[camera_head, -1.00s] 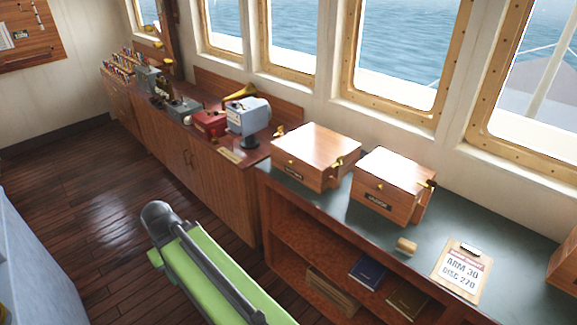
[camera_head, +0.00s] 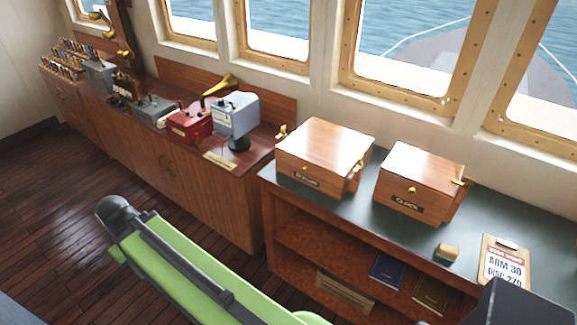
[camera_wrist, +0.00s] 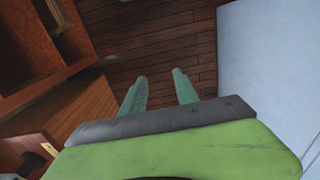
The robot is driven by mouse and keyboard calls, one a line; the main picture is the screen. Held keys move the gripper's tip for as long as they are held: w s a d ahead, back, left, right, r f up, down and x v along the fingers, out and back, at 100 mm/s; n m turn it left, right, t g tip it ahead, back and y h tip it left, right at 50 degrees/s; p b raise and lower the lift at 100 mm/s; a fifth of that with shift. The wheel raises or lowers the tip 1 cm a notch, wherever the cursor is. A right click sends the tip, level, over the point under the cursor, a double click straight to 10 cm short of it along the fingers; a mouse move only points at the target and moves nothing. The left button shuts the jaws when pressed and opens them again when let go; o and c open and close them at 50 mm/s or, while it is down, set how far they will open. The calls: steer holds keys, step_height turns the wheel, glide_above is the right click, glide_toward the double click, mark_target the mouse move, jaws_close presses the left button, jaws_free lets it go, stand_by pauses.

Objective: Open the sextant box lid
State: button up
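Two closed wooden boxes stand on the green-topped counter (camera_head: 487,212) under the windows. The left box (camera_head: 318,149) has a dark label that seems to read SEXTANT, a small brass catch on its front and brass fittings at its sides. The right box (camera_head: 415,185) is labelled CLOCK, with a brass knob in front. Both lids are down. In the wrist view my gripper (camera_wrist: 160,90) shows two teal fingers spread apart with nothing between them, above the dark floor and well away from the boxes. I cannot make out its fingers in the head view.
A red-topped counter on the left holds a blue-grey device (camera_head: 232,114) and a red box (camera_head: 190,124). Shelves below hold books. Plank floor (camera_head: 70,195) is open at left.

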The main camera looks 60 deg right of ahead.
steer(key=shift+w, duration=0.1)
steer(key=shift+o, duration=0.4)
steer(key=shift+a+r, duration=0.1)
steer(key=shift+r, duration=0.05)
steer(key=shift+o, duration=0.4)
steer(key=shift+h, duration=0.8)
steer(key=d+f+b, duration=0.2)
steer(key=d, duration=0.1)
steer(key=d+f+b, duration=0.1)
steer(key=shift+w+d+f+b, duration=0.25)
steer(key=shift+d+b, duration=0.05)
steer(key=shift+d, duration=0.05)
steer(key=m+g+h+b, duration=0.5)
steer(key=g+h+b, duration=0.2)
steer(key=h+b, duration=1)
glide_toward(302, 171)
steer(key=s+d, duration=0.1)
steer(key=d, duration=0.1)
steer(key=s+d+r+y+b, duration=0.1)
steer(key=d, duration=0.2)
steer(key=s+d+y+b, duration=0.1)
steer(key=d, duration=0.2)
steer(key=shift+s+d+r+n, duration=0.2)
steer(key=shift+r+n, duration=0.1)
steer(key=shift+r, duration=0.1)
steer(key=shift+w, duration=0.1)
